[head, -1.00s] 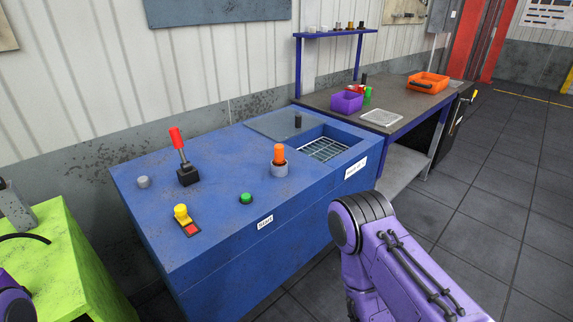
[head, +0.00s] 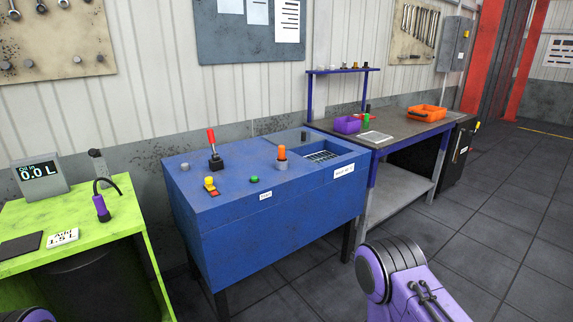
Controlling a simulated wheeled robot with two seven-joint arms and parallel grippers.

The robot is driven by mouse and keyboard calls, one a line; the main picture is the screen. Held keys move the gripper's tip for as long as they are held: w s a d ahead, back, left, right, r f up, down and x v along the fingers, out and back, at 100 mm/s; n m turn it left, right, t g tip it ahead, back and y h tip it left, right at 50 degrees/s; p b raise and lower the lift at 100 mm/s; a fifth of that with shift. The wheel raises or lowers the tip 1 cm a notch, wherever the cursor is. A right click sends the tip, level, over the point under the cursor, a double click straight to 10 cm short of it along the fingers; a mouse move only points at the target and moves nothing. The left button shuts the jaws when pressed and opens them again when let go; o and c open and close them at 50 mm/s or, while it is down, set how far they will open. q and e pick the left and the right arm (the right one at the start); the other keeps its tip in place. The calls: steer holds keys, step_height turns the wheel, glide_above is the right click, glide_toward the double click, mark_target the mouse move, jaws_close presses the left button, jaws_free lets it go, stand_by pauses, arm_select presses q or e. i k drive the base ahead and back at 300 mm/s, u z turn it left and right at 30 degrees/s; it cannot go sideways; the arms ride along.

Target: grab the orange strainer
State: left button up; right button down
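A small upright orange cylinder (head: 281,152), the likely orange strainer, stands in a grey collar (head: 281,165) on top of the blue machine (head: 225,205). It is left of the machine's open basin with a wire grate (head: 321,156). Its lower end is hidden in the collar. Neither of my grippers shows. Only a purple and grey part of my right arm is in view at the bottom right, well apart from the machine, and a sliver of my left arm at the bottom left.
The machine top also bears a red-handled lever (head: 213,147), a yellow switch (head: 210,185) and a green button (head: 254,179). A lime-green bench (head: 90,245) stands left. A workbench (head: 392,124) with a purple bin (head: 347,125) and orange bin (head: 427,112) stands right. Floor is clear at right.

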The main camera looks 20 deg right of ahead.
mark_target(281, 148)
steer(key=z, duration=0.6)
steer(key=i, duration=0.55)
steer(key=z, duration=0.6)
steer(key=i, duration=0.8)
steer(key=u, duration=0.25)
